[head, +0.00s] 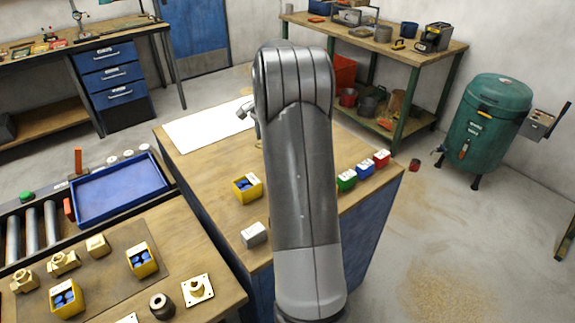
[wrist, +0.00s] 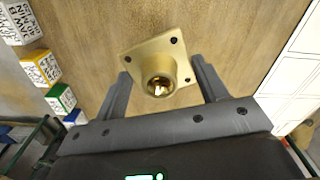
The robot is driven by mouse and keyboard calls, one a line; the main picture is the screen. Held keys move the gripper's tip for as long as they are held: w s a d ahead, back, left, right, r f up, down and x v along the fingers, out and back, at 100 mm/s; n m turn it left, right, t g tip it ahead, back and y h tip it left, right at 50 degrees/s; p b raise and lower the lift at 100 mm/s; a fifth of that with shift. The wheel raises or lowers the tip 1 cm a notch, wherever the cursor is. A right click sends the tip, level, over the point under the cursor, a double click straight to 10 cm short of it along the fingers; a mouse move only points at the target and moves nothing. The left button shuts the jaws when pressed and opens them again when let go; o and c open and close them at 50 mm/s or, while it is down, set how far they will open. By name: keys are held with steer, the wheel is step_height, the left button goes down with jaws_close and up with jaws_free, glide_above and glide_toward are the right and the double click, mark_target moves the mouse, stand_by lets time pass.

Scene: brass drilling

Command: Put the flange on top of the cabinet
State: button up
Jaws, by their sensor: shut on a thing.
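In the wrist view, a brass flange (wrist: 158,67) with a square plate, corner holes and a round neck sits between the two fingers of my gripper (wrist: 160,72). My gripper is shut on it, and the neck faces the camera. Behind it is the wooden top of the cabinet (wrist: 100,20). I cannot tell whether the plate touches the wood or hangs just above it. In the head view, the blue cabinet with its wooden top (head: 205,165) stands in the middle. My arm hides the held flange and most of my gripper there.
Green, blue and red boxes (head: 364,169) line the cabinet's right edge. A yellow bin (head: 247,187), a grey block (head: 254,235) and a white sheet (head: 205,126) are also on top. Another flange-like part (head: 198,290) lies on the front-left bench. Bare wood shows around the held flange.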

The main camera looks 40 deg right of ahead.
steer(key=s+d+r+m, duration=0.2)
steer(key=s+d+m, duration=0.45)
steer(key=d, duration=0.75)
steer(key=shift+n, duration=0.75)
steer(key=w+a+f, duration=0.1)
steer(key=w+f, duration=0.1)
steer(key=w+a+f, duration=0.2)
steer(key=w, duration=0.1)
steer(key=w+a+f, duration=0.2)
steer(key=w, duration=0.1)
steer(key=shift+w+a+f, duration=0.1)
steer(key=shift+w+f, duration=0.15)
steer(key=shift+f, duration=1.95)
steer(key=shift+f, duration=0.1)
steer(key=o, duration=1.5)
steer(key=shift+f, duration=0.1)
